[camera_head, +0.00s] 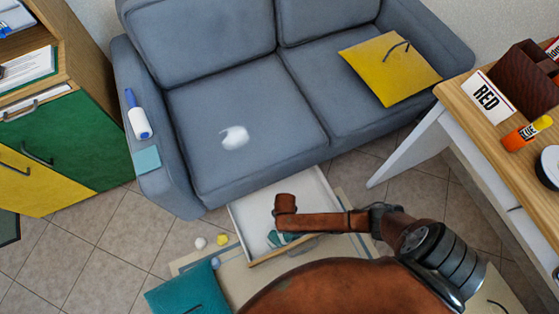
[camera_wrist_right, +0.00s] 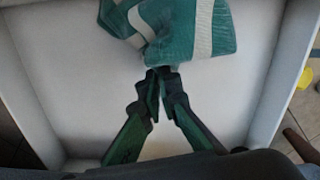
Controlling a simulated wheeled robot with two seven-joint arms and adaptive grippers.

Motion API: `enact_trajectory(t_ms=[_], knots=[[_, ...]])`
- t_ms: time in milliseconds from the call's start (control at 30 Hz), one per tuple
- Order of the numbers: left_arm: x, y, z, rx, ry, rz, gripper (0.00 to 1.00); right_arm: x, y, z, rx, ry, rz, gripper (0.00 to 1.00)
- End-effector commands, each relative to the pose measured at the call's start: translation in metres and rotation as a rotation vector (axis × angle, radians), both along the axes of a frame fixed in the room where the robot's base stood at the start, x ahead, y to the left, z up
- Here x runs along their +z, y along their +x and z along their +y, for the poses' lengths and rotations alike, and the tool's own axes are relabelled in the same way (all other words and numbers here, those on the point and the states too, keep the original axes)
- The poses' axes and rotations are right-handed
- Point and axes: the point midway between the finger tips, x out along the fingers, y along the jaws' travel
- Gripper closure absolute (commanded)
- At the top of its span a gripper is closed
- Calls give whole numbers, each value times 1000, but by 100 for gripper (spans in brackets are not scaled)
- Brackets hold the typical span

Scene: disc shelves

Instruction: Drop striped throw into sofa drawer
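The striped throw (camera_wrist_right: 185,32), teal with pale bands, is at the top of the right wrist view. In the head view a small part of the throw (camera_head: 277,239) shows beside my right arm, over the front of the sofa drawer. The white sofa drawer (camera_head: 318,190) is pulled out below the grey sofa, and its floor fills most of the wrist view. My right gripper (camera_wrist_right: 160,73) has its fingertips close together at the throw's near edge and appears shut on it. Whether the throw touches the drawer floor is unclear. My left gripper is not in view.
The grey sofa (camera_head: 245,105) carries a yellow cushion (camera_head: 385,72) and a white item. A teal cushion (camera_head: 185,291) and small balls (camera_head: 222,239) lie on the floor left of the drawer. A wooden table (camera_head: 495,125) stands at right and a cabinet (camera_head: 75,140) at left.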

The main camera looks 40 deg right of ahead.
Motion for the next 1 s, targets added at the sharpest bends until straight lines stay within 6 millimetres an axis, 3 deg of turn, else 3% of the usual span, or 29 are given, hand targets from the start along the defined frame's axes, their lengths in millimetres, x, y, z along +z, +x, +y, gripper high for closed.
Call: enact_trajectory(t_ms=[333,1000], knots=[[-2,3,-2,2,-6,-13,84,-2,0,0,0,-1,-1,100],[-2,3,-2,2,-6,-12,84,-2,0,0,0,0,0,53]])
